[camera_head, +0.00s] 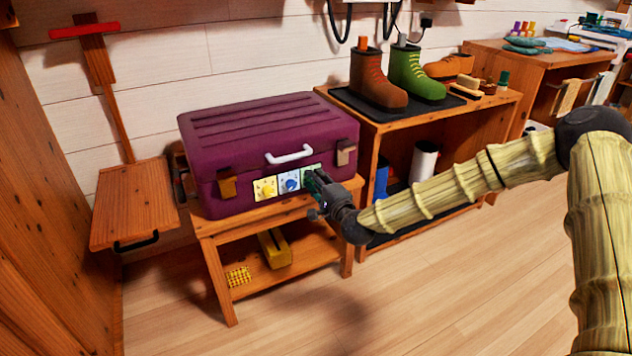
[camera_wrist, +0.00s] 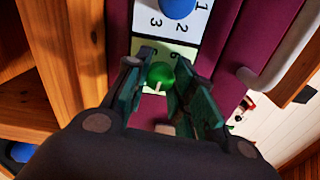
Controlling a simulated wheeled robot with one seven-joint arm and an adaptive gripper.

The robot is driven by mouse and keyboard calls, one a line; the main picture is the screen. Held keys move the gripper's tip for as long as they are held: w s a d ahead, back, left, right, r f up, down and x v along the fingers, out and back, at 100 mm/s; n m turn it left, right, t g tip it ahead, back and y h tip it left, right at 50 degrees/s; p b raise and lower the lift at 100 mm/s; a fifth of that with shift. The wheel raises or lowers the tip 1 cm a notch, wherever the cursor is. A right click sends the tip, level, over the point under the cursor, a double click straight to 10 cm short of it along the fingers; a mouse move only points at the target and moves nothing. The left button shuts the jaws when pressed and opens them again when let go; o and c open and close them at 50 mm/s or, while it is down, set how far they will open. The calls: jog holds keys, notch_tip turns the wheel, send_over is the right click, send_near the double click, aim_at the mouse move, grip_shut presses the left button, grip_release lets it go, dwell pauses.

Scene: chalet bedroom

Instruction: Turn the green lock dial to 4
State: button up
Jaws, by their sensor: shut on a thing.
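The purple suitcase (camera_head: 262,140) stands on a low wooden stand, with a row of yellow, blue and green dials on its front. The green lock dial (camera_wrist: 160,76) sits on a pale numbered plate (camera_wrist: 183,50) in the wrist view. A pale pointer mark shows on its lower side; its numbers are mostly hidden, so I cannot tell the setting. My gripper (camera_wrist: 163,82) has its two fingers shut on the green dial, one on each side. In the head view my gripper (camera_head: 322,190) covers most of this dial. The blue dial (camera_head: 289,181) and yellow dial (camera_head: 264,189) are to its left.
The suitcase has a white handle (camera_head: 289,154) above the dials and a latch (camera_head: 345,152) close to my gripper. A wooden shelf (camera_head: 455,117) with boots stands right of the stand. The floor (camera_head: 440,290) in front is clear.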

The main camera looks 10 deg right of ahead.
jog(key=shift+f+m+b, duration=0.1)
jog(key=shift+m+b, duration=4.35)
jog(key=shift+m, duration=3.85)
jog(key=o, duration=1.1)
jog(key=shift+c, duration=0.2)
jog(key=v, duration=1.2)
